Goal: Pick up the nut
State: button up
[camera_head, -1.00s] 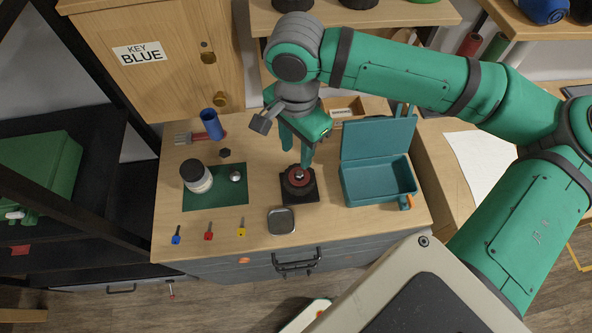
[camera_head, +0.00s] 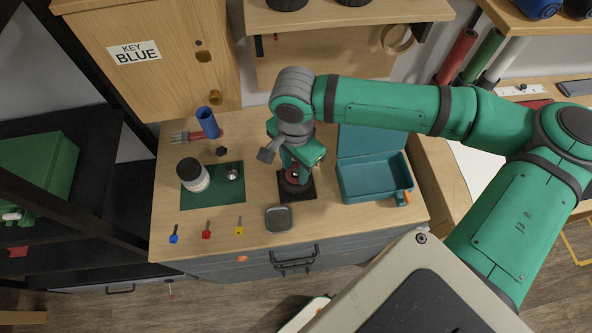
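A small silvery piece, which looks like the nut (camera_head: 294,173), sits at the centre of a dark wheel-like part with red on it (camera_head: 291,186). That part rests on a black square base (camera_head: 309,191) on the wooden worktop. My gripper (camera_head: 295,173) points down right over it, its green fingers apart on either side of the centre. The fingers and wrist hide part of the wheel and piece; contact cannot be told. A small dark hexagonal piece (camera_head: 222,151) lies behind the green mat, away from my gripper; it could also be a nut.
An open teal box (camera_head: 372,181) stands just right of the base. A grey square dish (camera_head: 278,219) lies in front. At left are a jar (camera_head: 193,175) and a silvery round piece (camera_head: 233,174) on the green mat (camera_head: 213,196), a blue cup (camera_head: 208,122) and several coloured keys (camera_head: 207,229).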

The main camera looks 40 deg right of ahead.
grip_shut()
jog(key=shift+r, duration=0.2)
